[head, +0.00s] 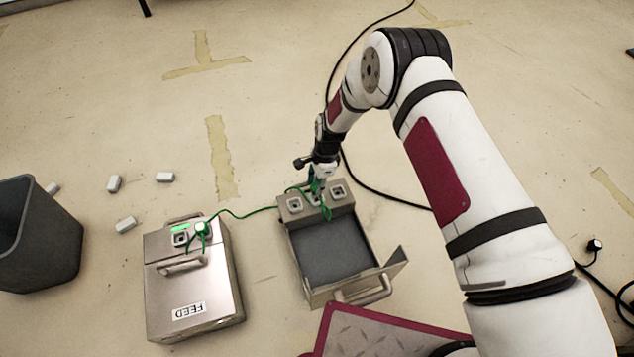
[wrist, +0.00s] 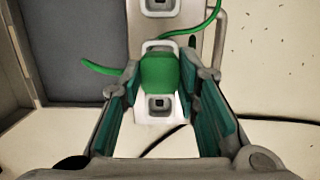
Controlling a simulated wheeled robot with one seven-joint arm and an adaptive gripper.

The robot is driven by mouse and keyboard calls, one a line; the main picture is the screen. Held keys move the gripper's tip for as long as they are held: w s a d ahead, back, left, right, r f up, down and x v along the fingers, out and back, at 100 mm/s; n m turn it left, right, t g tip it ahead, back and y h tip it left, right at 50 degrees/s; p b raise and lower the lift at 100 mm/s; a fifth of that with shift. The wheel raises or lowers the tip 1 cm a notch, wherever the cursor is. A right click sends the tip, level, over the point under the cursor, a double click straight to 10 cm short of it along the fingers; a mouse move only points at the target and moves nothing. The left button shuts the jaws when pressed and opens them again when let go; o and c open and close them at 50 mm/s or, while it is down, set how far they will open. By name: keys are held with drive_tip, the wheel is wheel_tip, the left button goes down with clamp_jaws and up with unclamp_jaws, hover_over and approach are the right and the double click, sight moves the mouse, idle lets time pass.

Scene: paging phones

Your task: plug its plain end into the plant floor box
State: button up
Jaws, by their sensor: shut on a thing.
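My gripper (head: 318,182) is over the socket panel (head: 289,218) of an open metal floor box. In the wrist view its teal-padded fingers (wrist: 160,92) are shut on a green plug (wrist: 158,72), which lies between two square sockets, one above (wrist: 159,4) and one below (wrist: 158,103). Whether the plug is seated or just above the panel cannot be told. A closed metal box marked FEED (head: 188,309) stands to the left, with another green plug (head: 202,229) at its panel and a green light. A green cable (head: 243,215) runs between the boxes. No name shows on the open box.
The open box's tray (head: 335,250) is dark inside, with a raised flap (head: 396,266) at right. A dark bin (head: 38,240) and several small white blocks (head: 125,224) lie left. A black cable (head: 385,197) passes behind my arm. A maroon-edged plate (head: 375,335) is in front.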

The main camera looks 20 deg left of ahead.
drive_tip(key=shift+f, duration=1.5)
drive_tip(key=shift+f, duration=0.35)
drive_tip(key=o, duration=1.3)
drive_tip(key=shift+c, duration=0.2)
wheel_tip(320, 180, up, 12)
drive_tip(key=w+d, duration=0.1)
drive_tip(key=shift+d, duration=0.25)
drive_tip(key=shift+f, duration=0.1)
